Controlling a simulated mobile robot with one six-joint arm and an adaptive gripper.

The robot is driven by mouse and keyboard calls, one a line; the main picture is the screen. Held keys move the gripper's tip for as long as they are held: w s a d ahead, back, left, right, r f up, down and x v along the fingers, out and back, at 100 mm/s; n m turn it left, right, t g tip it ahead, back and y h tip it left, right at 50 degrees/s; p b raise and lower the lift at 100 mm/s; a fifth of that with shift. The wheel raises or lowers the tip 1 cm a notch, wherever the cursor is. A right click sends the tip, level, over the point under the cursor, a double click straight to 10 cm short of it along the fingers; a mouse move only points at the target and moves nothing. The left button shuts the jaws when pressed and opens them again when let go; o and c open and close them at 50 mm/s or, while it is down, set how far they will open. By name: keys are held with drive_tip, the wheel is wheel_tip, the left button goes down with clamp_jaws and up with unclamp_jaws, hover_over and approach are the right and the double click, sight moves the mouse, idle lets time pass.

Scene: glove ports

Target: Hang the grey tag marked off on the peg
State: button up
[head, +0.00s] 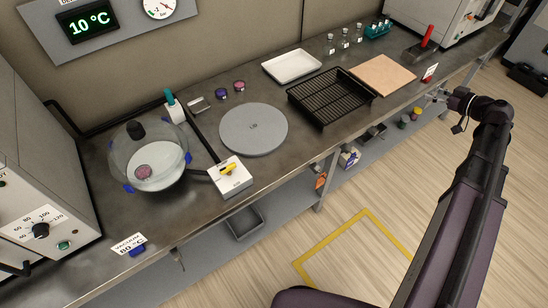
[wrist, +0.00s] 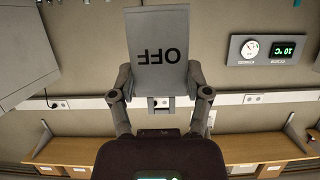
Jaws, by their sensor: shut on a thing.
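In the wrist view, a grey tag (wrist: 160,30) with the black letters OFF stands between my fingers, the letters upside down in the picture. My gripper (wrist: 160,78) is shut on the tag near its lower part, one finger at each side edge. In the head view, my gripper (head: 442,95) is at the right, beyond the front edge of the bench, and the tag cannot be made out there. I cannot make out the peg in either view.
The bench (head: 205,230) carries a glass-domed vessel (head: 147,160), a grey round plate (head: 253,129), a black rack (head: 332,98), a white tray (head: 291,66) and a tan board (head: 383,75). A white-and-red card (head: 430,72) is near the bench edge. The floor in front is open.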

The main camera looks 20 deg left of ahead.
wheel_tip(320, 180, up, 16)
drive_tip(key=p, duration=1.4)
drive_tip(key=shift+p, duration=0.35)
drive_tip(key=shift+s, duration=0.15)
